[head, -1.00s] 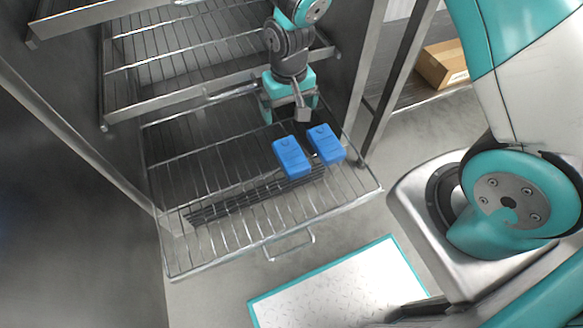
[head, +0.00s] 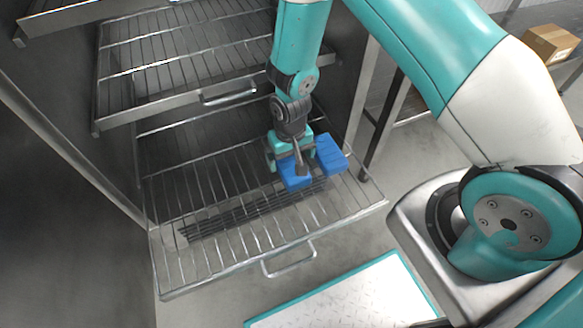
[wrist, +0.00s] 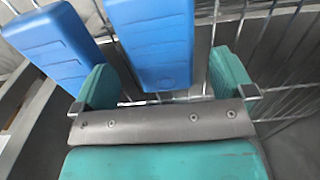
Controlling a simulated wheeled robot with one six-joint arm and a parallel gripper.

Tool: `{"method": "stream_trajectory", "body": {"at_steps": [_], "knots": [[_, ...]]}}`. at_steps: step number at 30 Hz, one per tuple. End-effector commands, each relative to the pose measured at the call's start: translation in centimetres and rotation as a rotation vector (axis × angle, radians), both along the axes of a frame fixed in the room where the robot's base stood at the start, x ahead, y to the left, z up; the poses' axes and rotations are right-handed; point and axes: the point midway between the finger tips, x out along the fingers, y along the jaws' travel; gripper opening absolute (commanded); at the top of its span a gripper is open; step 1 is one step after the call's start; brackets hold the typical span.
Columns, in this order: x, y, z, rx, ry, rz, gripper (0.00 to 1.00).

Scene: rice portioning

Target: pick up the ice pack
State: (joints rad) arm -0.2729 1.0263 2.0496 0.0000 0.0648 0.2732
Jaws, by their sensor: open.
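Two blue ice packs lie side by side on the pulled-out wire shelf. The left ice pack (head: 295,180) is partly covered by my gripper (head: 290,160), which is over its far end. The right ice pack (head: 330,154) lies close beside my gripper. In the wrist view my gripper (wrist: 167,78) is open, with its teal fingers spread apart. One ice pack (wrist: 155,45) reaches toward the gap between the fingers, and the other ice pack (wrist: 55,45) is just outside the left finger. I cannot tell whether a finger touches a pack.
The wire shelf (head: 225,252) has free room at its left and front. Another wire shelf (head: 160,112) is above it, within metal cabinet walls. A cardboard box (head: 550,42) stands at the far right. A white plate with a teal border (head: 350,298) lies on the floor in front.

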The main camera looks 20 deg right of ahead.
Motion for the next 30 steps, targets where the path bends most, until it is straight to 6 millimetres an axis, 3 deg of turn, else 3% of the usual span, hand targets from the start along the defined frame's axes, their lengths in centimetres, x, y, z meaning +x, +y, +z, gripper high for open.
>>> {"method": "stream_trajectory", "body": {"at_steps": [1, 6, 13, 21, 30], "knots": [[-0.3, 0.0, -1.3, -0.001, 0.003, 0.001, 1.0], [-0.4, 0.0, -3.6, 0.0, 0.002, 0.0, 1.0], [-0.3, 0.1, -3.7, 0.0, 0.0, 0.0, 1.0], [-0.3, 0.1, -3.7, 0.0, 0.001, 0.0, 0.41], [-0.3, 0.1, -3.3, 0.0, 0.0, 0.0, 0.41]]}}
